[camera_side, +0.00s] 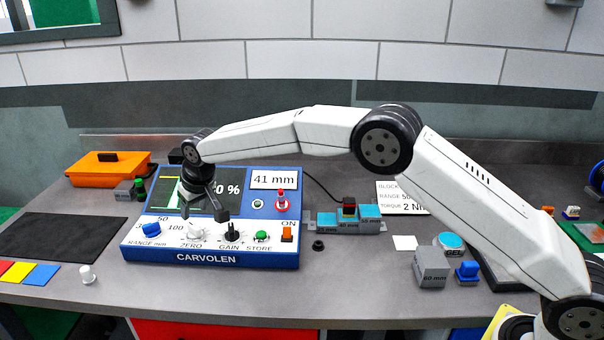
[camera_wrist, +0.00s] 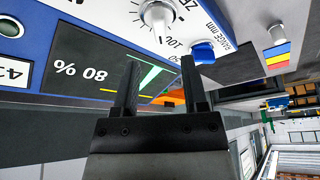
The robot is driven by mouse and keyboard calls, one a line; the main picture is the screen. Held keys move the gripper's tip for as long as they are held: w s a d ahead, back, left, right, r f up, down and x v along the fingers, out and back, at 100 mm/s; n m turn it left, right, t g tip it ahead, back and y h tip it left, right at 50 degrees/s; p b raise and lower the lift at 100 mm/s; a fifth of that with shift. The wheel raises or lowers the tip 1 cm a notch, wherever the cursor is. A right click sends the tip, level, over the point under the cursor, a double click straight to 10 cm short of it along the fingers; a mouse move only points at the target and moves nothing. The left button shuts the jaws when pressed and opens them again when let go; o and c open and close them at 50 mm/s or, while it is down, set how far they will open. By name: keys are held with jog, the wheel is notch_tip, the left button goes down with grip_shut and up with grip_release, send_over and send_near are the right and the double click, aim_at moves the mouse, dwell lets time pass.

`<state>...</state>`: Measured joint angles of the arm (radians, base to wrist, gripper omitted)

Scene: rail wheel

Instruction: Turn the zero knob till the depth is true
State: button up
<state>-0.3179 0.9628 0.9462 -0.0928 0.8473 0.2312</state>
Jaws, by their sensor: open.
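The blue CARVOLEN unit (camera_side: 210,257) stands on the bench with a sloped front panel. Its white zero knob (camera_side: 195,231) sits between the blue range knob (camera_side: 152,229) and the black gain knob (camera_side: 232,234). The screen (camera_wrist: 75,68) reads 80 % with a green trace. A 41 mm plate (camera_side: 274,180) is at its right.
A stepped block (camera_side: 345,224) with blue tops and a small probe (camera_side: 349,204) on it stands right of the unit, joined by a black cable. A grey 60 mm block (camera_side: 431,268) and GEL tin (camera_side: 451,241) lie farther right. A dark mat (camera_side: 62,238) lies left.

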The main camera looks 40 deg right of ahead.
aim_at(193, 225)
jog(key=shift+x, duration=3.05)
grip_shut()
